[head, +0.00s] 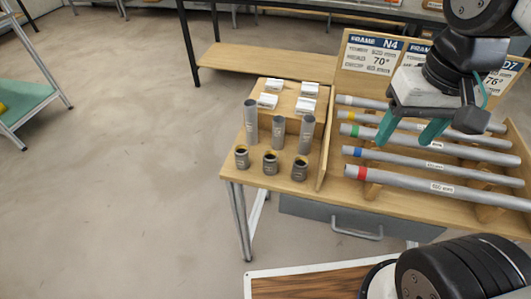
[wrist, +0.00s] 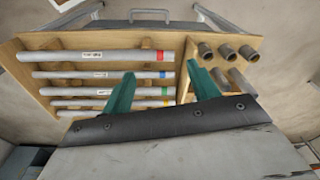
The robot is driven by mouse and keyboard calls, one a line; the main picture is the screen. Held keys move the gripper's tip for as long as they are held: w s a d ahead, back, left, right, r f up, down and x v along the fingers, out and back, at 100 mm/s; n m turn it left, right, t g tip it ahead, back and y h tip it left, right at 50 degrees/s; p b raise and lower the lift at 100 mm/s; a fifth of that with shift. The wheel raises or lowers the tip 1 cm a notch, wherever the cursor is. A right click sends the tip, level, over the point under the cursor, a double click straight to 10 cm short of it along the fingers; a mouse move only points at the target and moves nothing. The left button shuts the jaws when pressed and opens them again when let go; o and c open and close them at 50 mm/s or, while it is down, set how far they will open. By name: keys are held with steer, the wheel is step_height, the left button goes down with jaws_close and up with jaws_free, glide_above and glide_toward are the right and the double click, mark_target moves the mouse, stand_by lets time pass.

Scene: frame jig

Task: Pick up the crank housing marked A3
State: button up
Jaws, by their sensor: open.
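Three short grey hollow cylinders, which look like crank housings, stand upright in a front row at the left end of the wooden bench: a left one (head: 242,159), a middle one (head: 270,164) and a right one (head: 300,170). Their marks are too small to read, so I cannot tell which is A3. The row also shows at the upper right of the wrist view (wrist: 227,53). My gripper (head: 410,130), with green fingers, is open and empty. It hangs above the tube rack, to the right of the cylinders and apart from them.
Taller grey tubes (head: 278,133) stand just behind the short cylinders. White labelled blocks (head: 267,101) sit on a wooden step behind. A low wooden divider (head: 324,150) separates them from the long colour-banded tubes (head: 430,187). A sign board (head: 374,52) stands behind.

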steer(key=w+a+f+m, duration=0.3)
steer(key=w+a+f, duration=0.1)
steer(key=w+a, duration=0.4)
steer(key=m+g, duration=0.1)
steer(key=m, duration=0.3)
glide_above(269, 162)
steer(key=w, duration=0.2)
step_height(269, 162, down, 14)
steer(key=r, duration=0.1)
steer(key=f, duration=0.8)
steer(key=shift+s+d+f, duration=0.1)
steer(key=shift+s+f, duration=0.05)
steer(key=shift+s, duration=0.05)
steer(key=c, duration=1.1)
